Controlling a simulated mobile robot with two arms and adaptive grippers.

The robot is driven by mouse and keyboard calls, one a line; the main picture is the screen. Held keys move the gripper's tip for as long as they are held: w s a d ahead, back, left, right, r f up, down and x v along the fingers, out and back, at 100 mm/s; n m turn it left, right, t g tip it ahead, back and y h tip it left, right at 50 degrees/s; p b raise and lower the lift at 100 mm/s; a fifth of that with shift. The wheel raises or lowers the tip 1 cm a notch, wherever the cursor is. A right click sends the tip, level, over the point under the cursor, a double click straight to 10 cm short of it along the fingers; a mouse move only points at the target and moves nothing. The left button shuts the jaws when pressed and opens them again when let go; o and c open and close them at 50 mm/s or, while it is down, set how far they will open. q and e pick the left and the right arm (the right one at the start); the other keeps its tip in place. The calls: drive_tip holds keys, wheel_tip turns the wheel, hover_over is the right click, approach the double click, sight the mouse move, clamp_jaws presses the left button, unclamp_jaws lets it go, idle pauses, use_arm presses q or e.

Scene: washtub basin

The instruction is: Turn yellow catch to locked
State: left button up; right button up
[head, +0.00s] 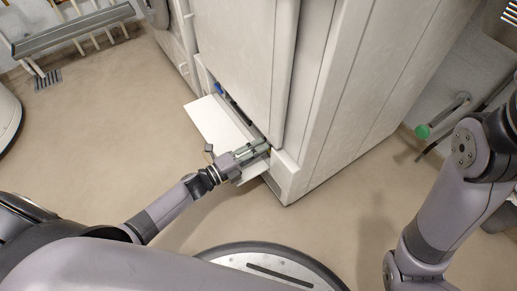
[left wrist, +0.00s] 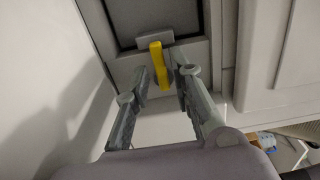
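The yellow catch (left wrist: 156,65) shows in the left wrist view as a small upright bar on a grey frame, below a dark recessed panel. My left gripper (left wrist: 160,70) is open, with one finger on each side of the catch. A gap shows between the catch and each finger, though I cannot tell how deep the fingers reach. In the head view, my left gripper (head: 262,149) is at the low opening of the big white cabinet, and the catch cannot be made out there. My right arm is at the right edge, and its gripper is out of view.
The white cabinet (head: 335,90) stands over the opening, with a white flap (head: 215,122) folded out low at its left. A green knob (head: 422,131) on a pipe is at the right. A grey rack (head: 75,32) is at the upper left. The beige floor is mostly clear.

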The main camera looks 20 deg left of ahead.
use_arm(q)
drive_tip(key=shift+o, duration=0.6)
drive_tip(key=shift+s+a, duration=0.1)
drive_tip(key=shift+s, duration=0.05)
drive_tip(key=v, duration=1.1)
drive_tip(key=shift+s+a, duration=0.25)
